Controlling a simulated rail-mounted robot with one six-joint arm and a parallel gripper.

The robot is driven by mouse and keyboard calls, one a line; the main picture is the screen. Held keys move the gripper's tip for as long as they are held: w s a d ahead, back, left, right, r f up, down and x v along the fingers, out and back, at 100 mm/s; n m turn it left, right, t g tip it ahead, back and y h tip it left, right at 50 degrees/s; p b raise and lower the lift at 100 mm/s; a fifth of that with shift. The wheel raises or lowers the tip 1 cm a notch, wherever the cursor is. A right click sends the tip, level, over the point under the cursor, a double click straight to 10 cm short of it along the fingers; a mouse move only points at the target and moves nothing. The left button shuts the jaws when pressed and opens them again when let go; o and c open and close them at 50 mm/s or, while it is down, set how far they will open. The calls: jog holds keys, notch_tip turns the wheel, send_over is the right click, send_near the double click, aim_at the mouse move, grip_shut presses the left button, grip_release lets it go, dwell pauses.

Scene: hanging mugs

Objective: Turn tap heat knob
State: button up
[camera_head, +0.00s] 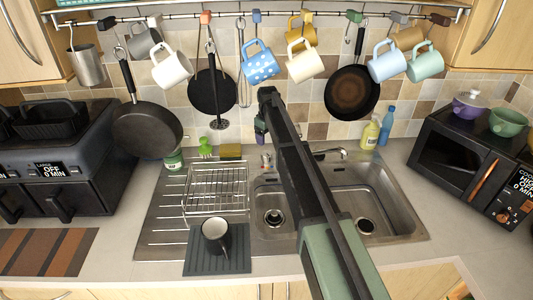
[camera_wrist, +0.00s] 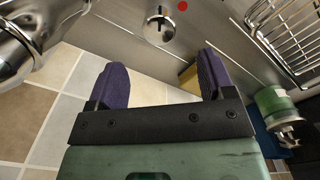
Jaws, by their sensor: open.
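The tap heat knob (camera_wrist: 159,29) is a small round chrome knob with a dark mark, at the top middle of the wrist view. A red dot (camera_wrist: 183,6) is beside it. In the head view a small chrome knob (camera_head: 266,161) stands on the sink's back edge. The chrome tap (camera_head: 330,153) is to its right; it fills the upper left of the wrist view (camera_wrist: 20,50). My gripper (camera_wrist: 162,76) has two purple fingers, spread apart and empty. The knob lies beyond the fingertips, apart from them. In the head view my gripper (camera_head: 260,130) is just above the knob.
The steel sink (camera_head: 405,225) has two basins. A dish rack (camera_head: 215,190) and a yellow sponge (camera_head: 230,151) are left of the knob. A green tub (camera_head: 174,160) stands further left. Mugs and pans hang from the rail (camera_head: 130,19) behind. Tiled wall is close behind my gripper.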

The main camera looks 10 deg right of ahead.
aim_at(266, 154)
jog(key=f+b, duration=1)
jog(key=f, duration=0.1)
jog(key=shift+w+f+b, duration=0.15)
jog(key=shift+w+b, duration=0.05)
jog(key=shift+b, duration=0.2)
jog(key=shift+r, duration=0.2)
jog(key=c, duration=0.9)
jog(key=shift+m, duration=0.4)
jog(key=m, duration=0.5)
jog(key=shift+a, duration=0.1)
jog(key=m, duration=0.6)
jog(key=shift+a, duration=0.1)
